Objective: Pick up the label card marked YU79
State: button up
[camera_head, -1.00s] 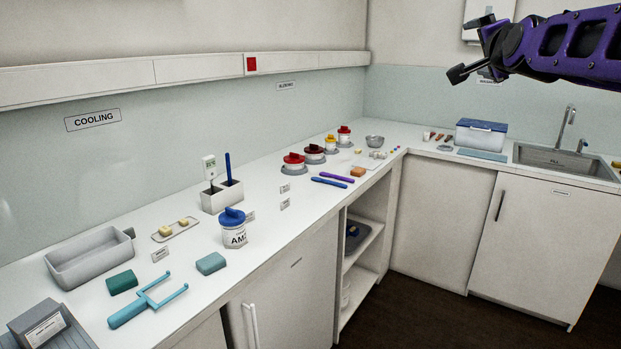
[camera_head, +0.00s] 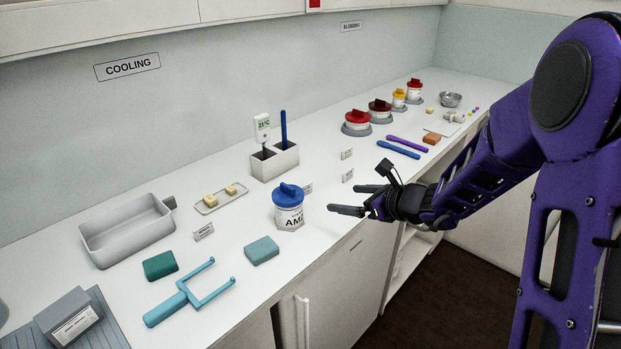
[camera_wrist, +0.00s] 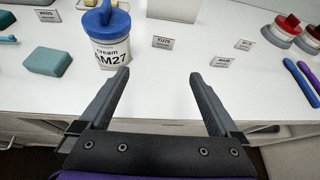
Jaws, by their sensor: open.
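The YU79 label card (camera_wrist: 163,42) is a small white card standing on the counter to the right of the cream jar in the wrist view. In the head view the card (camera_head: 308,188) shows just behind the jar, too small to read. My gripper (camera_head: 352,199) is open and empty, above the counter's front edge. In the wrist view its fingers (camera_wrist: 159,76) point inward over the counter, with the card beyond the gap between the tips, apart from them.
The blue-lidded jar (camera_head: 289,212), marked AM27 in the wrist view, stands close left of the card. A grey holder (camera_head: 275,162) stands behind. Two other label cards (camera_head: 347,154) (camera_head: 348,176) stand to the right. The counter directly before the card is clear.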

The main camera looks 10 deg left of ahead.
jog(key=shift+w+a+m, duration=0.45)
jog(key=shift+m, duration=0.15)
send_near(306, 189)
jog(key=shift+t, duration=0.3)
jog(key=x, duration=0.4)
jog(key=shift+s+a+f, duration=0.15)
jog(key=shift+a, duration=0.15)
jog(key=shift+x, duration=3.1)
jog(key=shift+d, duration=0.1)
jog(key=c, duration=1.4)
